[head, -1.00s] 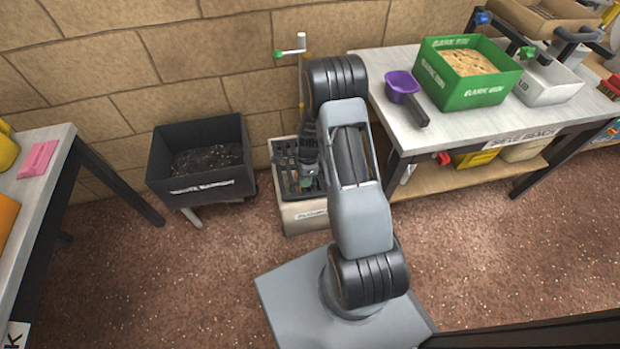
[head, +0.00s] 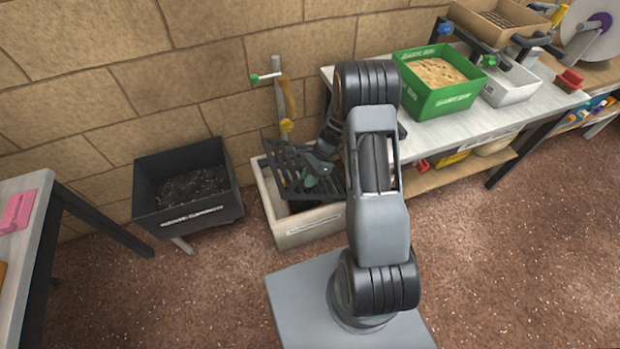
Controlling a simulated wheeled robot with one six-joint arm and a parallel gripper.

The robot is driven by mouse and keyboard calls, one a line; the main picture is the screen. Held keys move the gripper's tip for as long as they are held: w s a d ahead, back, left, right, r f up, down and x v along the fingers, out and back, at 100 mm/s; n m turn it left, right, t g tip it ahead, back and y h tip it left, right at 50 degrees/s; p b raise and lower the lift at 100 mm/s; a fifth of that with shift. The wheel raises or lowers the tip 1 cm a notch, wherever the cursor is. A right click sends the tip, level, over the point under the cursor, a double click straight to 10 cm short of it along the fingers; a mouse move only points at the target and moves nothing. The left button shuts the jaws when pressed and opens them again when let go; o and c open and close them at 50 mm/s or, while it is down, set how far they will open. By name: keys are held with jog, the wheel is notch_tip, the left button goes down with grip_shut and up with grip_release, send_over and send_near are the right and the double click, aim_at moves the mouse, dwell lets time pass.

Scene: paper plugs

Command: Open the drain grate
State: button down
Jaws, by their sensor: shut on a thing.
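The drain grate (head: 288,165) is a black slatted panel, tilted up over a pale floor basin (head: 298,230) against the wall. Its left edge is raised and the dark inside of the basin shows below it. My gripper (head: 312,176) is shut on the grate near its right part. My arm hides the grate's right end and part of the basin's right side. The fingertips are small and partly hidden in the head view.
A black bin (head: 187,212) with dark contents stands left of the basin. A tap (head: 266,77) on a post rises behind it. A bench (head: 465,120) with a green box (head: 437,95) stands on the right. Open floor (head: 500,260) lies in front.

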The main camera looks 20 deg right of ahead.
jog(key=shift+s, duration=0.1)
jog(key=c, duration=1.1)
grip_release()
jog(key=shift+o, duration=0.2)
jog(key=p+v, duration=0.4)
jog(key=v, duration=1)
jog(key=shift+a, duration=0.15)
jog(key=shift+c, duration=0.2)
